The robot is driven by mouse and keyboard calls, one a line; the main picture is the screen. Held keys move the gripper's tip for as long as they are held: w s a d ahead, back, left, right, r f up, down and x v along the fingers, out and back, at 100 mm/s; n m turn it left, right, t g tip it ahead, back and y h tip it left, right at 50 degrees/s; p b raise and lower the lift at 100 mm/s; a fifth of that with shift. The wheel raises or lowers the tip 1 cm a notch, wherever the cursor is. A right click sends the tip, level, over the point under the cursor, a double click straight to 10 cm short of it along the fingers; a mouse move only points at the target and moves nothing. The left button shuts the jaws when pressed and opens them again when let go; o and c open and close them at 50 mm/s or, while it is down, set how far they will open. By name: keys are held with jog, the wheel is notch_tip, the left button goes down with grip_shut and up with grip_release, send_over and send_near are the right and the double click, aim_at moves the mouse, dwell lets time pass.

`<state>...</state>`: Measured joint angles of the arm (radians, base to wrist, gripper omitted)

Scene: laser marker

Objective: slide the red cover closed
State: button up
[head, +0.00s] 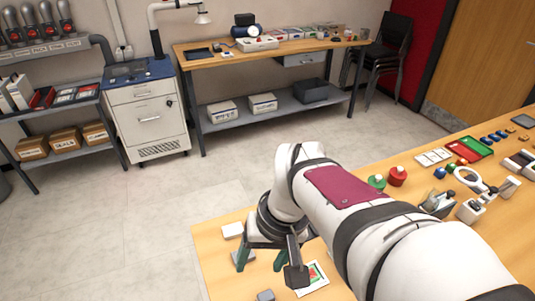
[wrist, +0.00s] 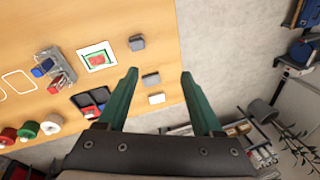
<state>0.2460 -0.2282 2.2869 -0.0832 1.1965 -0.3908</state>
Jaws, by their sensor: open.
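My gripper (head: 262,260) hangs over the near left corner of the wooden bench in the head view, partly hidden behind my own arm. In the wrist view my gripper (wrist: 160,74) has its two green fingers spread wide, with nothing held between them. I cannot make out a red sliding cover or the laser marker for certain in either view. A white-bordered card with a red and green patch (wrist: 97,58) lies on the bench left of the fingers. It also shows in the head view (head: 312,279), right of the gripper.
Small grey blocks (wrist: 151,79) lie on the bench near its edge. Open floor (head: 150,220) lies left of the bench.

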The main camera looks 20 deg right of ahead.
jog(key=w+d+f+n+t+h, duration=0.1)
jog(key=w+d+f, duration=0.1)
jog(key=w+d, duration=0.45)
jog(key=w+d+f+n+t, duration=0.1)
jog(key=w+d+f, duration=0.15)
jog(key=d, duration=0.75)
jog(key=w+d+f+n+t+h, duration=0.1)
jog(key=w+d+f, duration=0.1)
jog(key=w+d, duration=0.5)
jog(key=shift+n, duration=0.3)
jog(key=x, duration=0.4)
jog(key=s+d+x, duration=0.1)
jog(key=x, duration=0.4)
jog(key=d+x, duration=0.1)
jog(key=x, duration=0.3)
jog(key=shift+d+f, duration=0.25)
jog(key=shift+f, duration=0.4)
jog(key=shift+w+f, duration=0.2)
jog(key=shift+f, duration=0.25)
grip_shut()
